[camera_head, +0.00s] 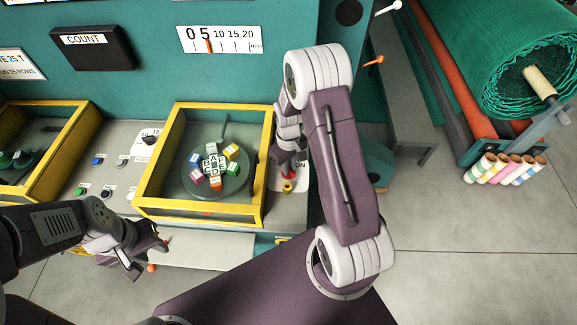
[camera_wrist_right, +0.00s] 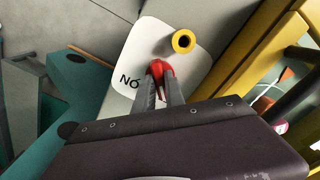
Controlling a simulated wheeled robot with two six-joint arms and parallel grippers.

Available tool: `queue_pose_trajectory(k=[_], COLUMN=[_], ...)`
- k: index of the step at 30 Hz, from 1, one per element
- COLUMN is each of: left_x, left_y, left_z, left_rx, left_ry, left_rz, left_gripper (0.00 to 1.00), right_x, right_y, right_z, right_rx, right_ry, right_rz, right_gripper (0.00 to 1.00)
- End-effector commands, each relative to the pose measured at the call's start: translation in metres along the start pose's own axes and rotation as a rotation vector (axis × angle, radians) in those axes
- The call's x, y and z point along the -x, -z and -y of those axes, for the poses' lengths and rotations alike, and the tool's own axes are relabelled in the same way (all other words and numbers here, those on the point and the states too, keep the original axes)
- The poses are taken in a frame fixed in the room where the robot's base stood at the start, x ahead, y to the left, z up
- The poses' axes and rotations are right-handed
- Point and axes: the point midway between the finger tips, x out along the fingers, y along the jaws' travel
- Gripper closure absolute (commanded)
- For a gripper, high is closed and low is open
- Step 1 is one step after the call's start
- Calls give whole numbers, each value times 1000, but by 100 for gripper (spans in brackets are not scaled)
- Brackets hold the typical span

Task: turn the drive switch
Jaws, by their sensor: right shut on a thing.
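The drive switch has a red handle (camera_head: 289,174) on a pale plate lettered "ON", right of the yellow-framed window on the machine's panel. In the right wrist view the red handle (camera_wrist_right: 158,66) sits between the fingertips of my right gripper (camera_wrist_right: 160,78), which is shut on it. In the head view my right gripper (camera_head: 288,162) reaches down to the switch, its fingers partly hidden by my arm. My left gripper (camera_head: 148,258) is open and empty at the panel's front edge.
The yellow-framed window (camera_head: 148,180) stands close left of the switch, with several lettered cubes on a round plate inside. Push buttons (camera_head: 97,161) and a knob (camera_head: 150,140) lie further left.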

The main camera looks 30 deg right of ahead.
Motion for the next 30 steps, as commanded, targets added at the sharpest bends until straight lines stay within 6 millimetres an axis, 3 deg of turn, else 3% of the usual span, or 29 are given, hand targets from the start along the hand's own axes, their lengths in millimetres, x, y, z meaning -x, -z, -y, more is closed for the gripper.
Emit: queue_pose_trajectory(k=[20, 21, 22, 30], left_x=[0, 0, 0, 0], left_y=[0, 0, 0, 0], left_z=[0, 0, 0, 0], left_rx=[0, 0, 0, 0], left_ry=[0, 0, 0, 0], left_rz=[0, 0, 0, 0], left_gripper=[64, 64, 64, 64], right_x=[2, 2, 2, 1], right_y=[3, 3, 3, 1], right_z=[-1, -1, -1, 0], right_rx=[52, 52, 52, 50], right_ry=[-4, -4, -4, -2], right_rz=[-8, -8, -8, -4], right_gripper=[100, 74, 66, 64])
